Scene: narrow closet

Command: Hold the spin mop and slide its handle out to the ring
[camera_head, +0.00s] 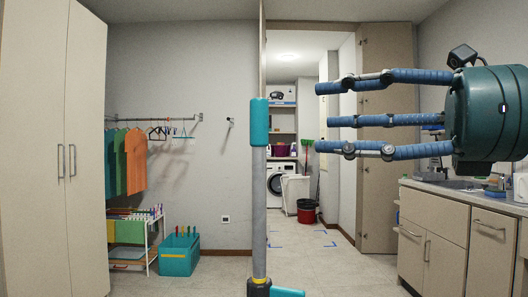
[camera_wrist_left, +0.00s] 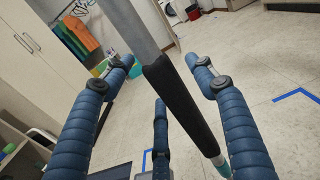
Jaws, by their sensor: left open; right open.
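The spin mop (camera_head: 259,190) stands upright in the middle of the head view, with a teal grip on top, a grey shaft and a dark and yellow collar low down. In the left wrist view, a grey pole with a black sleeve (camera_wrist_left: 182,105) runs slantwise between the fingers of my left gripper (camera_wrist_left: 158,62). These fingers are spread and not closed on it. My right gripper (camera_head: 322,118) is open and empty, pointing left at the upper right, apart from the mop. I cannot make out a separate ring on the shaft.
A tall cabinet (camera_head: 50,150) stands at left, by a clothes rail with shirts (camera_head: 135,160). A drying rack (camera_head: 130,240) and a teal crate (camera_head: 180,257) are on the floor. A counter (camera_head: 435,220) lines the right. The doorway behind shows a red bucket (camera_head: 307,211).

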